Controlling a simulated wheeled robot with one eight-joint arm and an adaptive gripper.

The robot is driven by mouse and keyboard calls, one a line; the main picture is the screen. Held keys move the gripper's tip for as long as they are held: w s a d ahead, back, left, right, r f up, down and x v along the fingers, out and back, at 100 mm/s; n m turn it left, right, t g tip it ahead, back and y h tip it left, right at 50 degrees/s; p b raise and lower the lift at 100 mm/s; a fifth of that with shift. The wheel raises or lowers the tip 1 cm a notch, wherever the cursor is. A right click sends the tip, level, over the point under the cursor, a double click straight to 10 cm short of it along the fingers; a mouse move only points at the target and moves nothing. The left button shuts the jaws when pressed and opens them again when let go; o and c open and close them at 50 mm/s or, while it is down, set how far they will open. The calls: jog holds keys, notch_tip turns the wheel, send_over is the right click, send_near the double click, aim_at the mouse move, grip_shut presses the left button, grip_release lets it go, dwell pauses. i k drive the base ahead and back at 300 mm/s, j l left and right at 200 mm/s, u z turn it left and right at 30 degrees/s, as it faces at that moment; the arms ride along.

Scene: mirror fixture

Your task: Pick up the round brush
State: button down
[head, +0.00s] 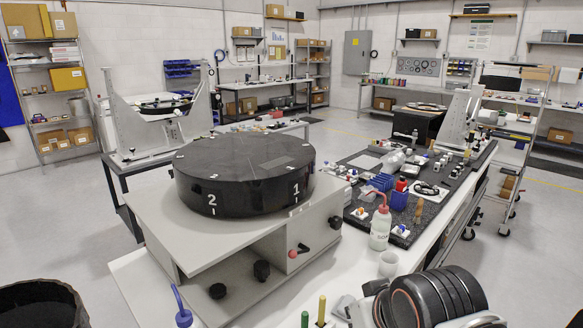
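I cannot pick out a round brush for sure. Two slim upright handles show at the bottom edge, a green handle (305,319) and a yellow-green handle (321,311); their lower ends are cut off or too small to tell, so I cannot say whether either is a brush. Part of my arm, dark and ringed, fills the bottom right corner. My gripper's fingers do not show.
A large black disc (245,165) marked 1 and 2 sits on a grey machine (190,235). A wash bottle (380,228), a white cup (388,263) and a blue cup (399,200) stand right of it. A blue-capped bottle (183,317) is at bottom left. Floor at left is open.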

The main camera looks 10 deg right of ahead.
aim_at(417, 220)
jog(key=i+l+z, duration=0.15)
jog(key=i+l, duration=1.25)
jog(key=l, duration=0.1)
